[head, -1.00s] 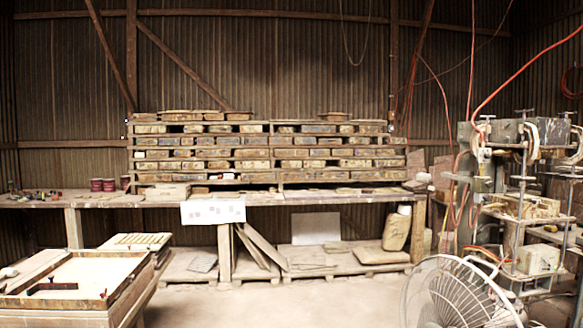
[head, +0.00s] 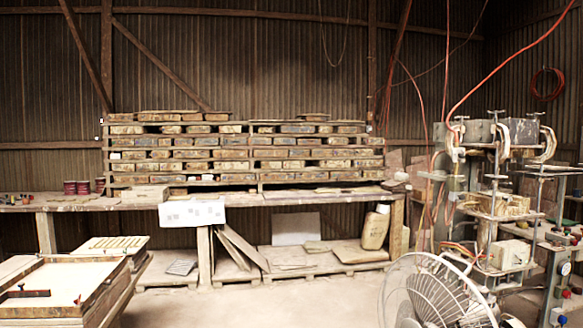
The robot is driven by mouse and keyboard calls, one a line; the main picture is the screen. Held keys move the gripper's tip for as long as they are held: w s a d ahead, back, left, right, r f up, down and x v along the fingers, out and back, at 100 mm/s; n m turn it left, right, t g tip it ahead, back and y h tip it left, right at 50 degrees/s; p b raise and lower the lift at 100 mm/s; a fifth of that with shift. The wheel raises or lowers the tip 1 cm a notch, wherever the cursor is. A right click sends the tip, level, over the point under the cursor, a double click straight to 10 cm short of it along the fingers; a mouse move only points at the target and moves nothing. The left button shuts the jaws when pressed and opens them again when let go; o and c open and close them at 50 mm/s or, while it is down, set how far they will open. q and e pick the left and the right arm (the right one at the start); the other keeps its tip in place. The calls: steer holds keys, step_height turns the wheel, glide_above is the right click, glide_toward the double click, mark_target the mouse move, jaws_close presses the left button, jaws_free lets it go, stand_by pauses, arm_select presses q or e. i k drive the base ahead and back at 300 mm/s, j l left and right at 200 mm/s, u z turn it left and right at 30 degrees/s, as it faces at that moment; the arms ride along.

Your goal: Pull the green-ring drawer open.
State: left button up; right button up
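I see no drawer with a green ring in the head view. Neither of my grippers is in the picture. A wooden table or cabinet (head: 98,300) stands at the lower left with a framed pale top, and a dark handle-like bar lies on it. No green ring can be made out on its visible side.
A long workbench (head: 300,198) runs along the back wall with stacked wooden blocks (head: 240,150) on its rack. A white fan (head: 435,295) stands at the lower right before a press machine (head: 495,205). The floor (head: 250,305) between table and fan is clear.

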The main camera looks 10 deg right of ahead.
mark_target(264, 164)
steer(key=i, duration=1.35)
steer(key=i+z, duration=0.15)
steer(key=i, duration=1.25)
steer(key=i+j, duration=0.15)
steer(key=i, duration=1.2)
steer(key=i+l+z, duration=0.1)
steer(key=i+z, duration=0.15)
steer(key=i, duration=0.3)
steer(key=i+z, duration=0.25)
steer(key=i, duration=0.3)
steer(key=i+z, duration=0.25)
steer(key=i, duration=0.25)
steer(key=i+j+z, duration=0.25)
steer(key=i, duration=0.3)
